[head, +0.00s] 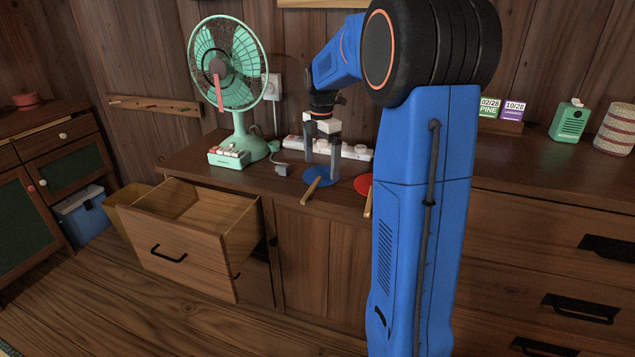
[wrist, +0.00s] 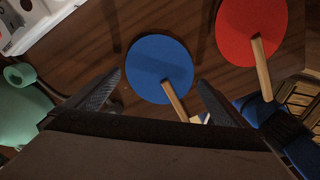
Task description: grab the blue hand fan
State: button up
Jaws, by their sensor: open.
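The blue hand fan (head: 318,178) lies flat on the cabinet top, its wooden handle pointing to the front edge. In the wrist view the blue hand fan (wrist: 158,66) lies ahead of the jaws, with its handle running down between the two fingers. My gripper (head: 322,160) points down above the fan in the head view and is open and empty; it also shows in the wrist view (wrist: 160,85) with its fingers spread. The lower end of the handle is partly hidden by the gripper body in the wrist view.
A red hand fan (wrist: 250,30) lies just right of the blue one. A white power strip (head: 350,150) lies behind, and a green electric fan (head: 238,115) stands to the left. An open drawer (head: 195,250) juts out below the cabinet top.

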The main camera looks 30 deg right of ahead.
jog(key=shift+f, duration=1.15)
jog(key=c, duration=0.8)
jog(key=shift+r, duration=0.1)
jog(key=shift+c, duration=0.2)
